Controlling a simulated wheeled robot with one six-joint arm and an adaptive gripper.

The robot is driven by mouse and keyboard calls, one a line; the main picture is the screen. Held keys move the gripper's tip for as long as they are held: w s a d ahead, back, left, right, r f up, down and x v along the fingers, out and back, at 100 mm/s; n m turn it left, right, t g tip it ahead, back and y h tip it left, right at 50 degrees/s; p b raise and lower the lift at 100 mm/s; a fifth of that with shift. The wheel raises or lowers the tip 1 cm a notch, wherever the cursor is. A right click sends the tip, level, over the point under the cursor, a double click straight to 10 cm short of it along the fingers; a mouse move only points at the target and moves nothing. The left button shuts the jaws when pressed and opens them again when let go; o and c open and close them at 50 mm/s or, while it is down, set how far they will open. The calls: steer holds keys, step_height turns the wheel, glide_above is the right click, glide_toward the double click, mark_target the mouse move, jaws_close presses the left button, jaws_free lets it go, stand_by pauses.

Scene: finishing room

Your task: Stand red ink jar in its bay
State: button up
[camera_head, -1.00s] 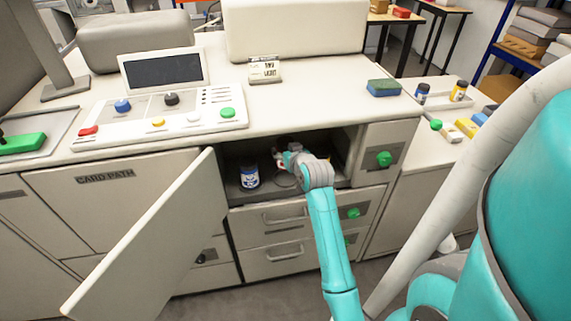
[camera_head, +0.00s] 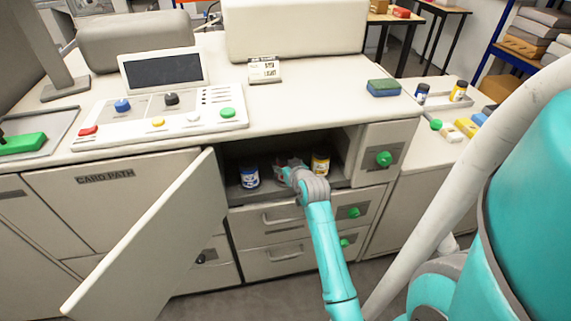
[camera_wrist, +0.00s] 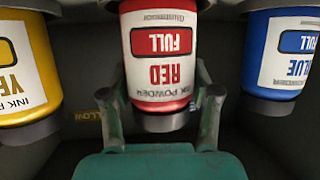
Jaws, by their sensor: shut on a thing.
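The red ink jar (camera_wrist: 160,95), labelled "RED FULL", is between the fingers of my gripper (camera_wrist: 160,105) in the wrist view, which shows it upside down. My gripper is shut on it, inside the open cabinet compartment (camera_head: 240,209). In the head view, my gripper (camera_head: 283,166) and the red jar are mostly hidden behind my wrist. The jar stands between a blue ink jar (camera_head: 249,177) on the left and a yellow ink jar (camera_head: 320,164) on the right. Both also show in the wrist view, blue (camera_wrist: 283,60) and yellow (camera_wrist: 25,70). I cannot tell if the red jar touches the floor.
The open cabinet door (camera_head: 150,240) swings out at the left of the compartment. A drawer unit with green knobs (camera_head: 384,158) is at the right. More jars (camera_head: 422,93) stand on a side tray. The counter above has a control panel (camera_head: 160,113).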

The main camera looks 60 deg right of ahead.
steer(key=o, duration=1.5)
steer(key=shift+c, duration=0.2)
